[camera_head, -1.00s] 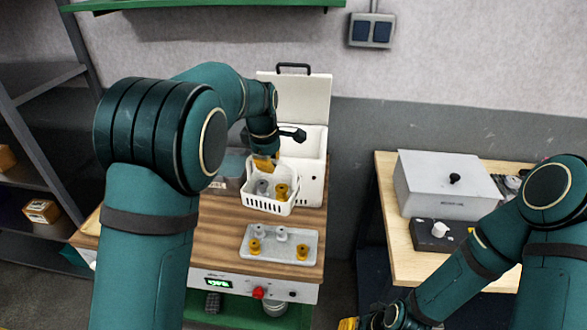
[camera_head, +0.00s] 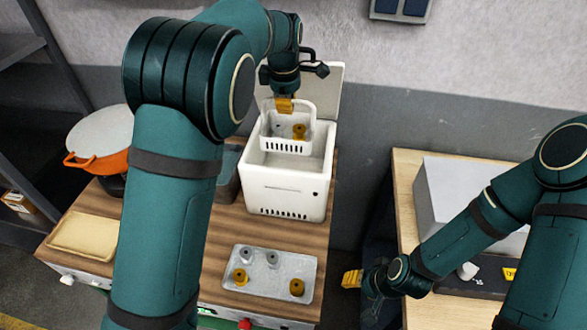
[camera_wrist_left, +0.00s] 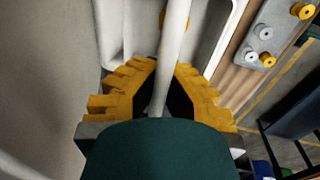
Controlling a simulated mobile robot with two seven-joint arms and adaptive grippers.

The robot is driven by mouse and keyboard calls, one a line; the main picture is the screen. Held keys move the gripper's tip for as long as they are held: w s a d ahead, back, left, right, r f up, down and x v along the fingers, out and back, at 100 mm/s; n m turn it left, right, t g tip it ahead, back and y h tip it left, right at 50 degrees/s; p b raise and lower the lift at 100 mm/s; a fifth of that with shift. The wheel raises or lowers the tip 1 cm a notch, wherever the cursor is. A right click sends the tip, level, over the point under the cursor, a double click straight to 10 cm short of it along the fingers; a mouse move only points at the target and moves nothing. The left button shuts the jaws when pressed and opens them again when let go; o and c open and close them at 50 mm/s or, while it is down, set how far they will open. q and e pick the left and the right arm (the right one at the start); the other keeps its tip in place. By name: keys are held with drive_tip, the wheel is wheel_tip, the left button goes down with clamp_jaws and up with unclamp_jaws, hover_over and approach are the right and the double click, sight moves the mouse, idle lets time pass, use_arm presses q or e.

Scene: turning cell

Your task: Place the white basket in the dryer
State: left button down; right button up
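The white basket (camera_head: 287,147) hangs by its handle from my left gripper (camera_head: 284,105), over the open top of the white dryer (camera_head: 285,193). At least one brass part (camera_head: 299,131) and a grey one show inside it. The basket's lower edge overlaps the dryer opening in the head view; whether it is inside the opening I cannot tell. In the left wrist view my yellow fingers (camera_wrist_left: 158,90) close from both sides on the white handle bar (camera_wrist_left: 172,45). My right gripper (camera_head: 352,279) is low, apart from the basket; its finger gap is not clear.
The dryer's lid (camera_head: 328,95) stands open behind. A grey tray (camera_head: 262,273) with several small parts lies in front of the dryer. An orange pot (camera_head: 100,150) and a tan tray (camera_head: 84,235) are at left. A grey box (camera_head: 450,193) sits on the right table.

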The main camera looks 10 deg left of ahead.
use_arm(q)
drive_tip(key=shift+f, duration=0.1)
wheel_tip(320, 180, down, 18)
drive_tip(key=shift+f+b, duration=0.15)
drive_tip(key=shift+b, duration=0.15)
idle(0.5)
drive_tip(key=shift+f, duration=0.15)
drive_tip(key=c, duration=1.1)
unclamp_jaws()
drive_tip(key=shift+g, duration=0.3)
drive_tip(key=shift+c, duration=0.2)
